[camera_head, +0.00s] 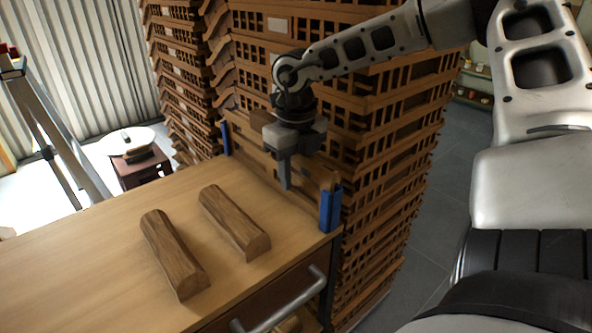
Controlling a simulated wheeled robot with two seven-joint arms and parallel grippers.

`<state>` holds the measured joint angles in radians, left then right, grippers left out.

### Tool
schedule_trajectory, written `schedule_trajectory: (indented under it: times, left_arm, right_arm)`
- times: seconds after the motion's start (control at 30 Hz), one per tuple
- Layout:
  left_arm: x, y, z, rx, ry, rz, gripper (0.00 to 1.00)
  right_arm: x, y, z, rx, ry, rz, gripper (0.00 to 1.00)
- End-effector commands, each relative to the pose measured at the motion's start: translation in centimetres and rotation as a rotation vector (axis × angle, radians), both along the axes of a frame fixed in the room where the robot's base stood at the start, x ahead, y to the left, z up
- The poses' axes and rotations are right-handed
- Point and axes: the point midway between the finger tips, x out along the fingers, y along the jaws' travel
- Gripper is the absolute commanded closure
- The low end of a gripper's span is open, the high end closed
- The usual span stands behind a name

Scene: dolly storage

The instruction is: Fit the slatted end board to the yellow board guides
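A brown slatted end board (254,158) stands upright along the far right edge of the wooden table, between two corner posts. The board guides look blue, not yellow: one (226,138) at the board's left end and one (330,208) at its right end. Brown slatted stacks right behind make the board's outline hard to pick out, and I cannot tell how deep it sits in the guides. My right gripper (285,172) points down at the board's middle, with one finger in front of it. The other finger is hidden, so its grip is unclear. My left gripper is out of view.
Two wooden blocks (174,254) (235,222) with rounded tops lie on the table (75,262). A metal handle (290,302) is on its front side. Tall stacks of brown slatted crates (400,110) rise close behind the board. The table's left part is clear.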

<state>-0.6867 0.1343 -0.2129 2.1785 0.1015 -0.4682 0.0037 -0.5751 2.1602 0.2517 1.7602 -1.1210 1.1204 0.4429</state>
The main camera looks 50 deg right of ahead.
Motion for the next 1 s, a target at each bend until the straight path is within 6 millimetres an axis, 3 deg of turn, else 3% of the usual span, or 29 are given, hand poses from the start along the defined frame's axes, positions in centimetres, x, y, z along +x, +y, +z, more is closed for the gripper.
schedule_trajectory:
  times: [0.1,0.23,0.57,1.0]
  left_arm:
    - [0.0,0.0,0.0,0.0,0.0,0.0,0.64]
    - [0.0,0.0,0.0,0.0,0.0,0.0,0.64]
    - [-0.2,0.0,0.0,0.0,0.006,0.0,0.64]
    - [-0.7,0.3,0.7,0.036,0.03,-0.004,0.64]
  right_arm:
    - [0.0,0.0,0.0,0.0,0.0,0.0,0.66]
    - [0.0,0.0,0.0,0.0,0.0,0.0,1.0]
    - [0.1,0.0,0.4,0.0,-0.003,0.001,1.0]
    - [0.1,0.0,4.8,0.0,-0.003,0.001,1.0]
